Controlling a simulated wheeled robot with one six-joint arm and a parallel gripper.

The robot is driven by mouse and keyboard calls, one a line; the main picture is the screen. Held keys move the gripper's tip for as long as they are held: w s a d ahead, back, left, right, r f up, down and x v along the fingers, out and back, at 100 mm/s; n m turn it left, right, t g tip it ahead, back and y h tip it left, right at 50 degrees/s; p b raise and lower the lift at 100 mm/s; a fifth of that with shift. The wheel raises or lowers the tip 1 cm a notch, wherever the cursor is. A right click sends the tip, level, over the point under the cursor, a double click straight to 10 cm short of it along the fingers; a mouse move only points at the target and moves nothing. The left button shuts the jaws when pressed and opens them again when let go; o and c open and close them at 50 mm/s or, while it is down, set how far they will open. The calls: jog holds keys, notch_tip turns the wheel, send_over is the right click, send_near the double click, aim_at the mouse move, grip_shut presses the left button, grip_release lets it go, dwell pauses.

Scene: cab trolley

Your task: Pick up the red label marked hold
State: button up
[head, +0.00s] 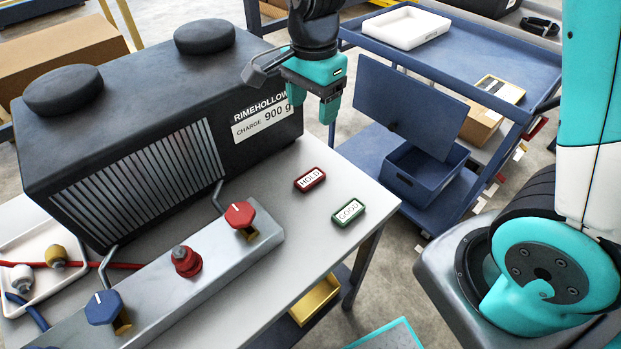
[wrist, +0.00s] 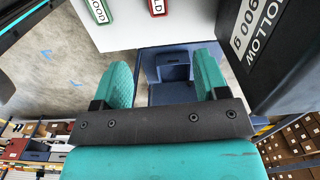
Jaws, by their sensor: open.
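The red label marked HOLD (head: 310,179) lies flat on the grey bench top (head: 345,160), near its right end. A green label marked GOOD (head: 349,211) lies a little to its right and nearer to me. My gripper (head: 312,105) is open and empty. It is above and behind the red label, beside the black machine's right end, and touches neither label. In the wrist view the red label (wrist: 157,6) shows at the top edge, partly cut off. The green label (wrist: 97,10) is to its left. The open fingers (wrist: 165,80) are below them in the picture.
The black machine (head: 200,130) marked RIMEHOLLOW stands on the bench left of my gripper. A control panel (head: 180,270) with red and blue knobs is in front of it. A blue trolley (head: 460,60) with a white tray (head: 407,27) and a blue bin (head: 425,175) stands behind. The bench around the labels is clear.

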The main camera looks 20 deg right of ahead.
send_over(314, 175)
jog(key=shift+m, duration=0.3)
jog(key=f, duration=1.2)
jog(key=shift+w, duration=0.3)
jog(key=f, duration=0.5)
jog(key=shift+s+f+p, duration=0.25)
jog(key=shift+f+p, duration=0.05)
jog(key=shift+f, duration=0.05)
jog(key=c, duration=1)
